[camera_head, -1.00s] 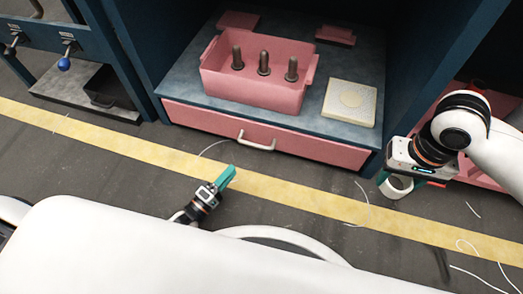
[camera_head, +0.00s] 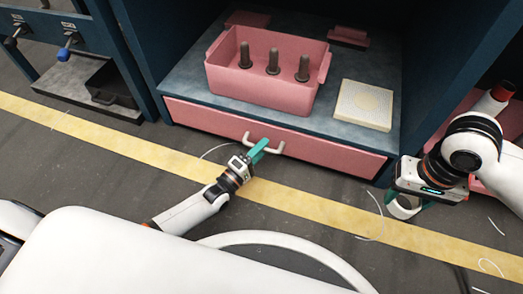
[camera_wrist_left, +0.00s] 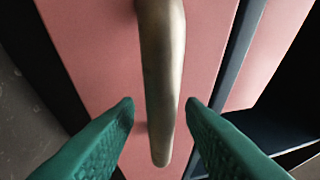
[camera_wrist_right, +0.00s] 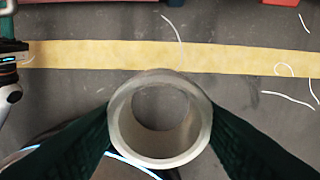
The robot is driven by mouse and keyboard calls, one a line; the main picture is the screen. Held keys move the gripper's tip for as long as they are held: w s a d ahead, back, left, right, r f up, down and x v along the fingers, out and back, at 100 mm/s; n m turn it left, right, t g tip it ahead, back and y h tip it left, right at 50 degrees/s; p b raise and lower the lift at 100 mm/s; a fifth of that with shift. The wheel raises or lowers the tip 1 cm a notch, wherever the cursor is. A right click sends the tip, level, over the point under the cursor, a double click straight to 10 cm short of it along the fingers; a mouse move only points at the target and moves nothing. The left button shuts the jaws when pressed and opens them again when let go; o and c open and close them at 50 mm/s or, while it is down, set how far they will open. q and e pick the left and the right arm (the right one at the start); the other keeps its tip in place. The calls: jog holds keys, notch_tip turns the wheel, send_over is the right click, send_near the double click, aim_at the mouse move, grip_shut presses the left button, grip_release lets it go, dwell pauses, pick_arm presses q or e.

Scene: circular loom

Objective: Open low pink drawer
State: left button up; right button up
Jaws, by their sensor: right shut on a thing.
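The low pink drawer (camera_head: 340,158) is shut under the blue shelf, its front flush with the cabinet. It has a pale metal bar handle (camera_head: 279,149). My left gripper (camera_head: 260,146) is at the handle. In the left wrist view the handle (camera_wrist_left: 161,75) runs between the two teal fingers, with a visible gap on each side, so the gripper is open around it. My right gripper (camera_head: 404,206), at the right, is shut on a pale hollow tube (camera_wrist_right: 203,122), seen end-on in the right wrist view.
On the shelf above the drawer stand a pink bin (camera_head: 255,90) with dark pegs and a cream square block (camera_head: 363,105). A yellow stripe (camera_head: 330,207) crosses the floor before the cabinet. Loose white threads lie there. More pink drawers are at the far right.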

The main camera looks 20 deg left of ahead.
pick_arm(q)
jog(key=shift+w, duration=0.15)
jog(key=shift+c, duration=0.3)
grip_shut()
